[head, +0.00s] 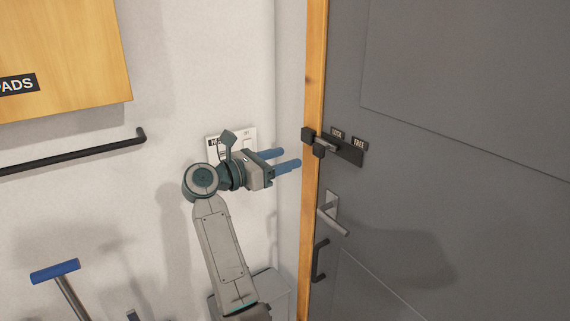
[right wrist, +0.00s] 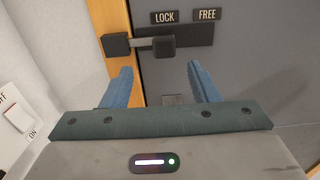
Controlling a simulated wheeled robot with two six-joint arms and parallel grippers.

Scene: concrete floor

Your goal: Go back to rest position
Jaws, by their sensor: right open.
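My right gripper (head: 287,159) is raised in front of the wall, just left of the door's wooden frame. Its two blue fingers are apart with nothing between them; they also show in the right wrist view (right wrist: 162,88). A sliding latch (head: 332,147) on the grey door (head: 440,120) lies beyond the fingertips, apart from them. In the right wrist view the latch knob (right wrist: 164,47) sits under the LOCK label, and the bar reaches left to a black block on the frame. My left gripper is not in view.
A door lever (head: 334,218) and a black pull handle (head: 319,260) are below the latch. A white switch plate (head: 246,136) is on the wall behind my right gripper. A black rail (head: 75,156), a wooden cabinet (head: 60,60) and a blue-handled tool (head: 55,271) are at left.

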